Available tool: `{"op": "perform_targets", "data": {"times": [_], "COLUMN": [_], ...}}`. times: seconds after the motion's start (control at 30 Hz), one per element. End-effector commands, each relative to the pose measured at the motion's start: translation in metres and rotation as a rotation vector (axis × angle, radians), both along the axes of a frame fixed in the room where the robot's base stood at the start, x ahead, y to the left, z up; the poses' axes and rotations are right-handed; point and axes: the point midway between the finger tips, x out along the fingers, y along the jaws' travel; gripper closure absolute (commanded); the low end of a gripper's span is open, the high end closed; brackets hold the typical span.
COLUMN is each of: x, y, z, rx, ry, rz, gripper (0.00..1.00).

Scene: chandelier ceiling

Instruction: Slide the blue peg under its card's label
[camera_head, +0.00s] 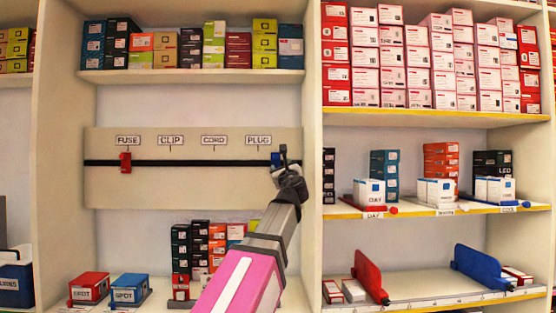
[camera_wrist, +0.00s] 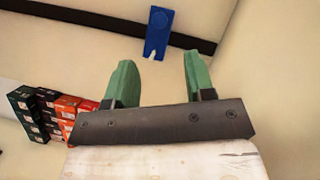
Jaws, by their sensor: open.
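The blue peg (camera_head: 275,159) sits on the black rail (camera_head: 190,162), just right of and below the PLUG label (camera_head: 258,139). My gripper partly hides it in the head view. In the wrist view the blue peg (camera_wrist: 158,22) lies across the dark rail, ahead of and above the gap between the fingers. My gripper (camera_wrist: 157,64) is open and empty, its green fingers apart from the peg. In the head view my gripper (camera_head: 284,160) is at the rail's right end. FUSE (camera_head: 128,140), CLIP (camera_head: 171,139) and CORD (camera_head: 214,139) labels run leftward along the board.
A red peg (camera_head: 125,162) sits on the same rail under FUSE. The rail between the pegs is clear. The shelf's upright wall (camera_head: 312,150) stands close to my gripper's right. Stacked boxes (camera_head: 200,245) stand below the board.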

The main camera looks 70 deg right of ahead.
Motion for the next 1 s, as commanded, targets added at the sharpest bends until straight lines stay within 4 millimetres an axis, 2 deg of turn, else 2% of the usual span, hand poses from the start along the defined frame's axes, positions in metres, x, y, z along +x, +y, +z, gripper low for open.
{"op": "perform_targets", "data": {"times": [0.6,0.97,1.0], "x": [0.052,0.056,0.056], "y": [-0.072,-0.076,-0.076], "z": [0.033,0.035,0.035], "rx": [0.004,0.004,0.004], "ry": [-0.003,-0.003,-0.003], "rz": [0.0,-0.001,-0.001], "gripper": [0.51,0.51,0.61]}}
